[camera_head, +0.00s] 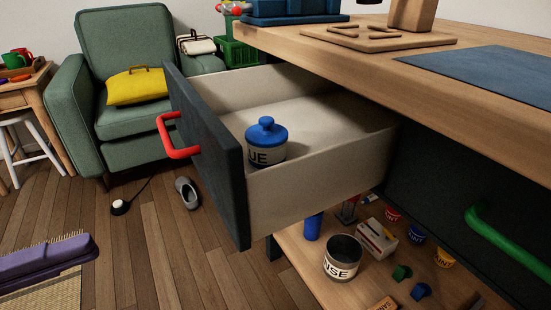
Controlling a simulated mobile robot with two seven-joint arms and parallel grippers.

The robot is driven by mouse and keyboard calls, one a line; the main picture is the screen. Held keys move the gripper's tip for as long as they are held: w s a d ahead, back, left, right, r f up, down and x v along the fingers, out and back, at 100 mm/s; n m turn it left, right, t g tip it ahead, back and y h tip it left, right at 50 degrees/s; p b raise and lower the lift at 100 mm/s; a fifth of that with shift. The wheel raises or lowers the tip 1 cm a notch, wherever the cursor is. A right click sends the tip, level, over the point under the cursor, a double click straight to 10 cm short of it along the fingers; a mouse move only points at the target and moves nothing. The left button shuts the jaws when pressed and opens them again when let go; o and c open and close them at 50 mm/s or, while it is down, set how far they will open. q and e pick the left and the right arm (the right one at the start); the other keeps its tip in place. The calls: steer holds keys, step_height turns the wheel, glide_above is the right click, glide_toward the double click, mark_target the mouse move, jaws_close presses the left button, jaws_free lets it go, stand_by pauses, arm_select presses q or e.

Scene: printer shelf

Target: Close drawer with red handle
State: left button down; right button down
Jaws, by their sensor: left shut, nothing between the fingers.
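The drawer (318,192) with the red handle (172,139) is pulled well out from under the wooden desktop. Its dark front panel (212,150) faces left, and its pale inside is open to view. A blue-lidded jar (266,142) with a label reading in part "UE" stands upright in the drawer near the front panel. I cannot make out either of my grippers in the head view, and nothing is seen touching the red handle.
A dark drawer front (445,205) with a green handle (505,235) is at the right. Tins and small items lie on the lower shelf (300,255). A green armchair (135,75) stands behind. Floor left of the handle is mostly clear.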

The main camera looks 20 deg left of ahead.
mark_target(224, 199)
arm_select(q)
steer(key=b+x, duration=0.1)
steer(key=x, duration=1.2)
steer(key=shift+r, duration=0.1)
arm_select(e)
steer(key=shift+f, duration=0.55)
